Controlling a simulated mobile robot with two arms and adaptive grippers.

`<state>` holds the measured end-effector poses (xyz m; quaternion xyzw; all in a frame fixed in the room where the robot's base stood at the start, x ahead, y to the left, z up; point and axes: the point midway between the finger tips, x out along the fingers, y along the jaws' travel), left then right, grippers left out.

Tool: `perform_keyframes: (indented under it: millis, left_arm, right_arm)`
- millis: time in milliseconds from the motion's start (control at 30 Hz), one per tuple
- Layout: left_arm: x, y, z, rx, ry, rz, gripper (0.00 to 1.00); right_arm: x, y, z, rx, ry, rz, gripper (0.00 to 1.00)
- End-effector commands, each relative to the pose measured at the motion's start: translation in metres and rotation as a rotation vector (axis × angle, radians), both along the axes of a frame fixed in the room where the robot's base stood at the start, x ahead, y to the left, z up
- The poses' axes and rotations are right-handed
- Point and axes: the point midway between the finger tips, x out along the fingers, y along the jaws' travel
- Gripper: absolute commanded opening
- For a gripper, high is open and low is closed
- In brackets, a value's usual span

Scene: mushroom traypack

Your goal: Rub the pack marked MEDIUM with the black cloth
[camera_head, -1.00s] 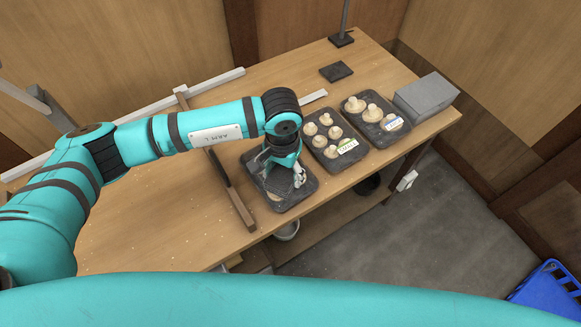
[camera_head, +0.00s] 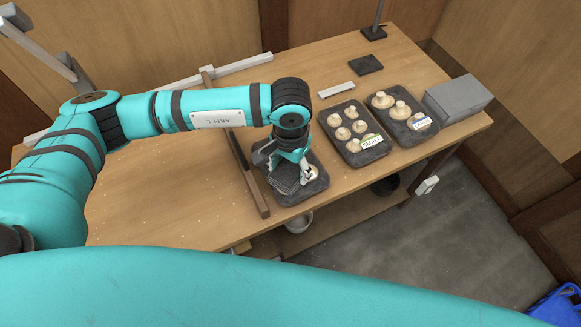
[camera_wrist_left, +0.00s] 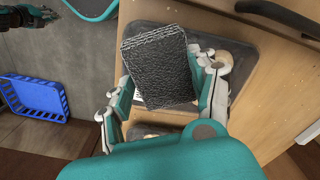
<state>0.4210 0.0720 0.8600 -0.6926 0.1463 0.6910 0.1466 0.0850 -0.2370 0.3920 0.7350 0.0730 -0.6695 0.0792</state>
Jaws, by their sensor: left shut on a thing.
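My left gripper (camera_head: 297,172) is shut on the black cloth (camera_wrist_left: 160,68), a dark, ribbed, folded pad. The gripper holds the cloth over the leftmost dark pack (camera_head: 318,184), near the table's front edge. The cloth and gripper hide most of that pack; its marking cannot be read. A mushroom shows beside the cloth in the left wrist view. Whether the cloth touches the pack is unclear. The middle pack (camera_head: 345,151) has a green-edged label and several mushrooms. The right pack (camera_head: 404,136) has a blue-edged label. A dark gripper, apparently my right one (camera_wrist_left: 38,14), shows at the wrist view's corner.
A wooden bar (camera_head: 247,176) lies left of the packs. A grey box (camera_head: 458,98) stands at the right end. A dark square pad (camera_head: 366,64) and a pale strip (camera_head: 336,90) lie behind the packs. The table's left part is clear. A blue crate (camera_wrist_left: 36,97) is on the floor.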

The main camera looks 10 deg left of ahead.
Motion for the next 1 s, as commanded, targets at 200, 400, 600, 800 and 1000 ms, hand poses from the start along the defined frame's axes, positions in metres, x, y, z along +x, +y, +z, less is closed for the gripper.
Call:
perform_keyframes:
  millis: [200,400,600,800,1000]
  left_arm:
    - [0.009,-0.013,-0.005,-0.001,-0.001,-0.001,0.34]
    - [0.018,-0.023,-0.002,0.0,0.0,0.0,0.34]
    - [0.022,-0.028,-0.002,-0.001,0.0,0.0,0.34]
    - [0.033,-0.041,-0.002,-0.001,-0.002,-0.001,0.34]
    - [0.039,-0.048,0.002,0.0,0.0,0.0,0.34]
  right_arm:
    - [0.0,0.0,-0.018,0.0,0.0,0.0,0.0]
    - [0.0,0.0,-0.03,0.0,0.0,0.0,0.0]
    - [0.0,0.001,-0.036,0.001,0.0,0.0,0.0]
    - [0.0,0.003,-0.055,0.003,0.0,-0.001,0.0]
    - [0.0,0.004,-0.061,0.004,0.0,-0.002,0.0]
